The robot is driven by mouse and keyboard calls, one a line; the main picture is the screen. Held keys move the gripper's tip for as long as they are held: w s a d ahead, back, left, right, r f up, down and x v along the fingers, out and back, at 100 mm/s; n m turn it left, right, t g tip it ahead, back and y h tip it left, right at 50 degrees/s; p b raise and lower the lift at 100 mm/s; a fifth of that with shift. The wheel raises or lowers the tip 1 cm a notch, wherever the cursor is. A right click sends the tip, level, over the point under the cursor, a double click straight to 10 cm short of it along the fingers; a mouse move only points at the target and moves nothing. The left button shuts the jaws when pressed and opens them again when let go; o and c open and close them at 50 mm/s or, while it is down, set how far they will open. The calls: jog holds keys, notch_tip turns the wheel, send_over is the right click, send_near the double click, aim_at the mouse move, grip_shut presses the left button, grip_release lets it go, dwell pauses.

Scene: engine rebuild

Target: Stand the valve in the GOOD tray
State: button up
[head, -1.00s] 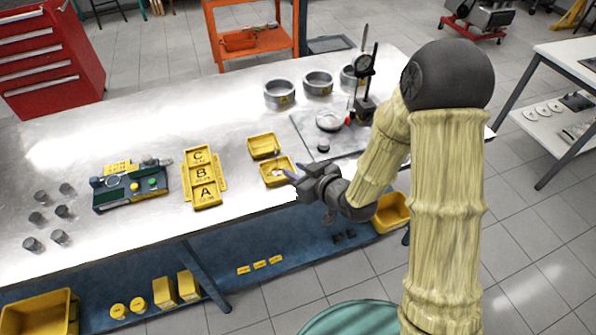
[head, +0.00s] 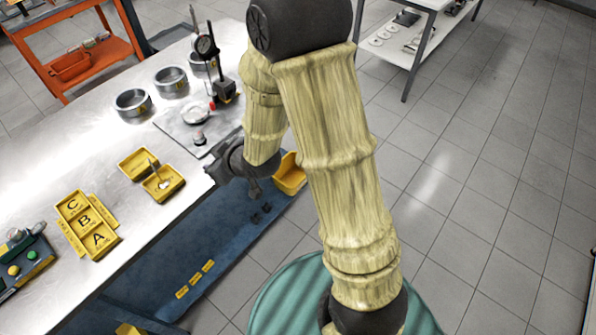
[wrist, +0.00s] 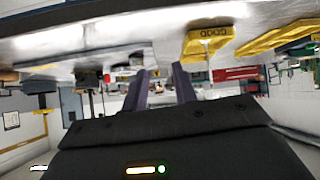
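The valve (head: 153,168) stands about upright in the nearer yellow tray (head: 179,185), its pale round head down and thin stem up. In the wrist view, which is upside down, that tray (wrist: 221,36) bears the word GOOD, and the valve's stem (wrist: 207,48) shows against it. My gripper (wrist: 161,78) is open, with its two purple-grey fingers apart and nothing between them. In the head view my gripper (head: 210,172) is right of the GOOD tray, near the bench's front edge, clear of the valve. Its fingers are hard to make out there.
A second yellow tray (head: 138,164) lies behind the GOOD tray. A yellow A-B-C rack (head: 87,222) is to the left. Metal rings (head: 132,103) and a dial gauge stand (head: 224,90) are farther back. A yellow bin (head: 291,175) sits below, right of my gripper.

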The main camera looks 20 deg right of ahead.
jog(key=s+d+r+m+g+h, duration=0.2)
jog(key=s+d+m+h, duration=0.1)
jog(key=s+d, duration=0.4)
jog(key=s+d+r+m+g+h, duration=0.3)
jog(key=s+d+m, duration=0.2)
jog(key=d, duration=0.5)
jog(key=shift+s+d+g, duration=0.15)
jog(key=shift+s+g, duration=0.15)
jog(key=shift+s, duration=0.6)
dwell(0.3)
jog(key=shift+o, duration=0.9)
jog(key=shift+w, duration=0.1)
